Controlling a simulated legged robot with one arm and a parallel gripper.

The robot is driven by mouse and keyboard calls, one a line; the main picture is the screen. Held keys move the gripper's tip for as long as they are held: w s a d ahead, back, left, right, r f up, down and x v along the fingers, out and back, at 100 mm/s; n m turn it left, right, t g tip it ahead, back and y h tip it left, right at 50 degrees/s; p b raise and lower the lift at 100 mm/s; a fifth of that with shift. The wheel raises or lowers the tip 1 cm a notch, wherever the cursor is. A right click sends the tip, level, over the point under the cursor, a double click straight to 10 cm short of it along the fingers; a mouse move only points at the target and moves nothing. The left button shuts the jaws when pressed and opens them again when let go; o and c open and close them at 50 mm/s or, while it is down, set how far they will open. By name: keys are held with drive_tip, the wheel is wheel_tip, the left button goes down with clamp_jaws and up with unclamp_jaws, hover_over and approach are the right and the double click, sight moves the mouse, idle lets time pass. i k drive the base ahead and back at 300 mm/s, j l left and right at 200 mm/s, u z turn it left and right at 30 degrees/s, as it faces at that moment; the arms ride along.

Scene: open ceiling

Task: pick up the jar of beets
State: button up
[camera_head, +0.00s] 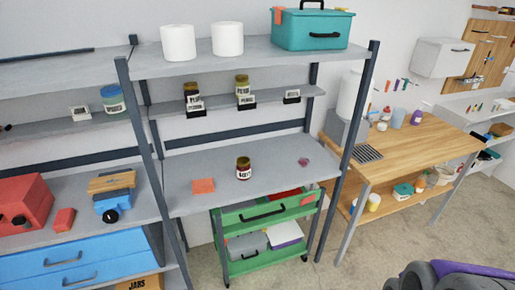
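A small jar (243,170) with a dark red body, a pale label and a brownish-gold lid stands upright on the grey worktop (270,157) of the middle shelving unit. Its label is too small to read, so I cannot tell for sure that it holds beets. Two similar dark jars stand on the narrow shelf above, a left jar (192,92) and a right jar (242,86), each behind a small label card. Dark grey and purple parts at the bottom right look like my arm. No gripper fingers can be made out, and nothing of mine is near the jars.
An orange-red pad (203,186) and a small pinkish item (304,162) lie on either side of the worktop jar. Shelf posts (350,150) flank the worktop. A green cart (265,257) stands underneath. A wooden table (420,143) is at right. Open floor (345,275) lies in front.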

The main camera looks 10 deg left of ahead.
sight(243, 166)
drive_tip(key=i+l+u, duration=0.35)
drive_tip(key=i, duration=0.15)
drive_tip(key=i+l+u, duration=0.75)
drive_tip(key=i+l, duration=0.15)
